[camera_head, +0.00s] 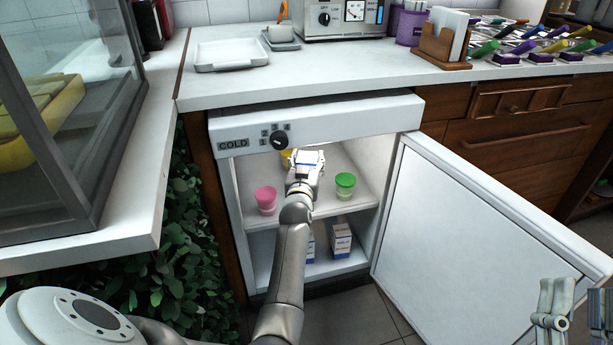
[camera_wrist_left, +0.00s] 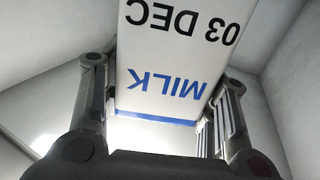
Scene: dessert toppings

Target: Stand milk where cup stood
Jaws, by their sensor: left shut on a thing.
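My left gripper (camera_head: 303,170) reaches into the open fridge at its upper shelf (camera_head: 318,205). It is shut on a white milk carton (camera_head: 309,156), mostly hidden by the gripper in the head view. In the left wrist view the carton (camera_wrist_left: 165,55) stands between the fingers, with "MILK" and "03 DEC" upside down. On the upper shelf, a pink cup (camera_head: 266,200) is left of the gripper and a green cup (camera_head: 345,185) right. A yellow cup (camera_head: 286,158) is behind, partly hidden. I cannot tell if the held carton touches the shelf. My right gripper (camera_head: 576,308) shows at the lower right; its opening is unclear.
More cartons stand on the lower shelf, one (camera_head: 341,238) at right and one (camera_head: 310,246) partly behind my arm. The fridge door (camera_head: 470,240) is swung open to the right. A white tray (camera_head: 231,55) lies on the counter above. A glass case (camera_head: 70,110) is at left.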

